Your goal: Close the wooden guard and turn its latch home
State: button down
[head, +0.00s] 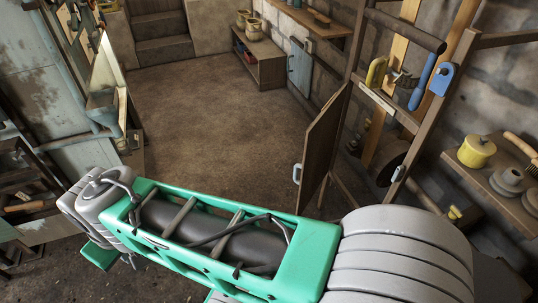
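The wooden guard (324,143) is a flat brown panel in the right half of the head view. It stands open, swung out from a wooden frame (452,95), and shows nearly edge-on. A pale handle (297,173) is on its free edge. A blue piece (440,80) with a pale knob sits on the frame's right post; it may be the latch, but I cannot tell its turn clearly. My green and grey arm crosses the foreground, apart from the guard in the picture. My gripper does not show.
Inside the frame are a blue lever (422,82), a yellow part (377,72) and a dark round wheel (393,162). A shelf (484,190) with a yellow pot (477,151) stands at right. A worn cabinet (55,85) stands at left. The middle floor (215,110) is clear.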

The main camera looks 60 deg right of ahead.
aim_at(321, 136)
jog(key=u, duration=0.25)
jog(key=i, duration=1.05)
jog(key=z, duration=3.75)
jog(key=k, duration=0.5)
jog(key=u, duration=0.9)
jog(key=i, duration=0.85)
jog(key=u, duration=0.85)
